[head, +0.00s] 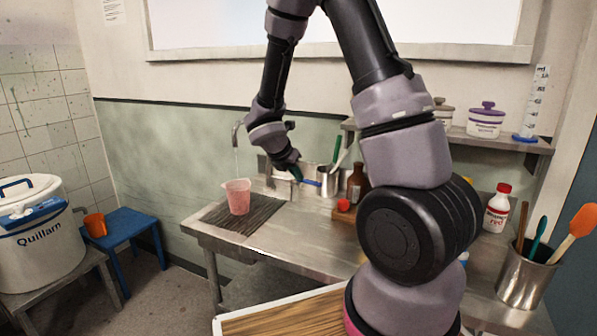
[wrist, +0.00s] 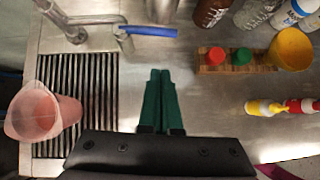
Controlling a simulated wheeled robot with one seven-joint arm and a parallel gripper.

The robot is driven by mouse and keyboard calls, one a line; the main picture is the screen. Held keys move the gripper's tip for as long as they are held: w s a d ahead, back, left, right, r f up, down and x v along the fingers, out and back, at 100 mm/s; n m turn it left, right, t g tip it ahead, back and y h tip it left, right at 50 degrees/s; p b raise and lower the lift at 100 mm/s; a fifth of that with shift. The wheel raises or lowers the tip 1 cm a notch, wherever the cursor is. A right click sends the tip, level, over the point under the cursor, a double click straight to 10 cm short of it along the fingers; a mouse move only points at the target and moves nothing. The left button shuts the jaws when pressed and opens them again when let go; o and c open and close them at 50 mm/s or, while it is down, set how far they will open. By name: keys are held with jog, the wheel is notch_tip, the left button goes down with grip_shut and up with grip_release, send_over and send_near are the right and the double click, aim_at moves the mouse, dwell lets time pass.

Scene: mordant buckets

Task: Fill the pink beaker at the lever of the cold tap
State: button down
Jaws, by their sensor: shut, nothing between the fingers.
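The pink beaker (head: 237,198) stands upright on the dark ridged drain mat (head: 262,222), under the tap spout (head: 236,128). A thin pale stream seems to run from the spout down to it; its fill level is unclear. In the wrist view the beaker (wrist: 35,112) is at the left, over the drain ribs. The cold tap's blue lever (wrist: 150,31) points right from its valve. My gripper (head: 296,173) is shut and empty near the lever; in the wrist view its green fingertips (wrist: 160,73) are below the lever with a gap in the picture.
A metal cup (head: 327,183) with tools stands close to the tap. A wooden rack (wrist: 235,62) with red and green caps, bottles and a yellow cup (wrist: 290,48) are to the right. A white bucket (head: 38,240) and a blue stool (head: 128,226) are at the left.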

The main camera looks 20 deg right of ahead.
aim_at(307, 182)
jog(key=w+d+f, duration=0.5)
jog(key=shift+d+f, duration=0.15)
jog(key=shift+d, duration=0.25)
jog(key=shift+d, duration=0.1)
